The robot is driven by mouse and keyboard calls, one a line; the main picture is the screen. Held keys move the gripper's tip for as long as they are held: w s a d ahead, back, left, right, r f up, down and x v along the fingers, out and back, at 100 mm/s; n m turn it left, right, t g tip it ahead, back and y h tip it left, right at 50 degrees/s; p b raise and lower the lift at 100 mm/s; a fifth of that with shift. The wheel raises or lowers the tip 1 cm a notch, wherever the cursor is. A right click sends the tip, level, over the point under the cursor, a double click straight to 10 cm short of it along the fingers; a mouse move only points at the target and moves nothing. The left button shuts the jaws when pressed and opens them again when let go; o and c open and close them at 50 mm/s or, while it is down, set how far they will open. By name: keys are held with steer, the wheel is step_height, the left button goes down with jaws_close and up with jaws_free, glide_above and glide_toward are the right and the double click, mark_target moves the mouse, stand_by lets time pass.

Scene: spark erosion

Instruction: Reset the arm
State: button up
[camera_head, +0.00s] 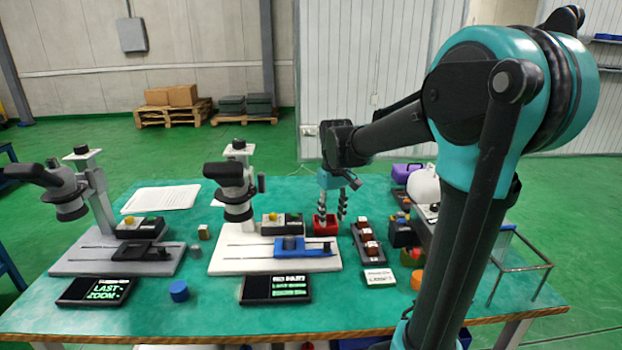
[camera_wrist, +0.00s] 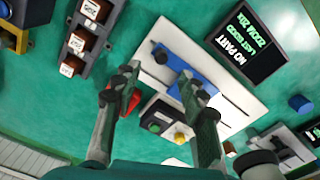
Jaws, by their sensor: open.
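My gripper (camera_head: 332,206) hangs fingers down over the back middle of the table, close to a small red open box (camera_head: 325,226). In the wrist view, its two fingers (camera_wrist: 155,85) stand wide apart with nothing held between them. The red box (camera_wrist: 131,101) shows partly behind the left finger there. I cannot tell whether a fingertip touches it. The arm reaches in from the right, bent at a high elbow.
Two microscope stations, one with a grey base (camera_head: 85,262) and one with a white base (camera_head: 232,265), stand left and middle. A rack of red blocks (camera_head: 368,243), a white jug (camera_head: 423,187) and a glass-sided box (camera_head: 520,268) are right. A blue cylinder (camera_head: 179,291) stands in front.

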steer(key=s+d+f+m+t, duration=0.1)
steer(key=s+d+f, duration=0.1)
steer(key=s+f, duration=0.2)
steer(key=s+d+f+m+t, duration=0.1)
steer(key=s+d+f+m, duration=0.1)
steer(key=s+f, duration=0.3)
steer(key=s+d+f+m+t, duration=0.1)
steer(key=s+d+f, duration=0.3)
steer(key=s, duration=0.4)
steer(key=shift+s+d+f+m+t, duration=0.2)
steer(key=shift+f+m+t, duration=0.1)
steer(key=shift+m+t, duration=0.15)
steer(key=shift+a, duration=0.1)
